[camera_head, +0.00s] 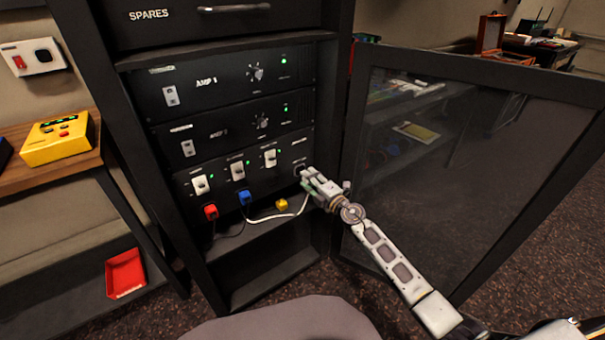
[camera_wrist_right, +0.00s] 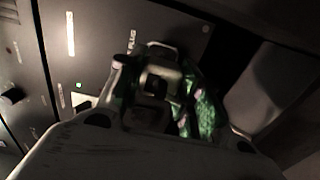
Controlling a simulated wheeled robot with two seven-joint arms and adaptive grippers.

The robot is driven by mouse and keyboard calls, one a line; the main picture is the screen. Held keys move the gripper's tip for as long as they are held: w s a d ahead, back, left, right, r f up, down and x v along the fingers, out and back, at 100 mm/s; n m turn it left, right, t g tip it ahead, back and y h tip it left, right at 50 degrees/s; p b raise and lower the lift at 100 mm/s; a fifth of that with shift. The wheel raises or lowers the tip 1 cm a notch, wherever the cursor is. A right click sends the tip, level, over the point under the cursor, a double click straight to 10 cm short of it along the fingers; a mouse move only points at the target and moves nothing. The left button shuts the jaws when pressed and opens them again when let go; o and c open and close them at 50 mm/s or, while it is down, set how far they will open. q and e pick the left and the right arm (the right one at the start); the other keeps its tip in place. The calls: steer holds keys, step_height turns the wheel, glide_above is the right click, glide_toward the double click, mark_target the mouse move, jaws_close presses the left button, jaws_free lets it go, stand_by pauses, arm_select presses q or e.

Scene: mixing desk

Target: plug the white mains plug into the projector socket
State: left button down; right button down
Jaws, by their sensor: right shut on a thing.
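My right gripper (camera_head: 311,183) is shut at the right end of the rack's lowest panel. A white cable (camera_head: 280,216) runs from the shelf up to it, so it appears to hold the white mains plug. The plug itself is mostly hidden by the fingers. The rightmost socket (camera_head: 299,168) lies right at the fingertips and is partly covered; its label is too small to read. In the right wrist view the fingers (camera_wrist_right: 158,85) are close against the dark panel. I cannot tell whether the plug is inside the socket. My left gripper is not in view.
Red (camera_head: 210,212), blue (camera_head: 245,197) and yellow (camera_head: 282,204) plugs are at the lower panel and shelf. White switches with green lights sit above. An open glass door (camera_head: 450,170) stands close to the right of my arm. A yellow box (camera_head: 58,138) is on the left bench.

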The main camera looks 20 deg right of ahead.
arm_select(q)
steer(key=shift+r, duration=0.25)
arm_select(e)
steer(key=shift+v, duration=1.35)
steer(key=shift+d, duration=0.1)
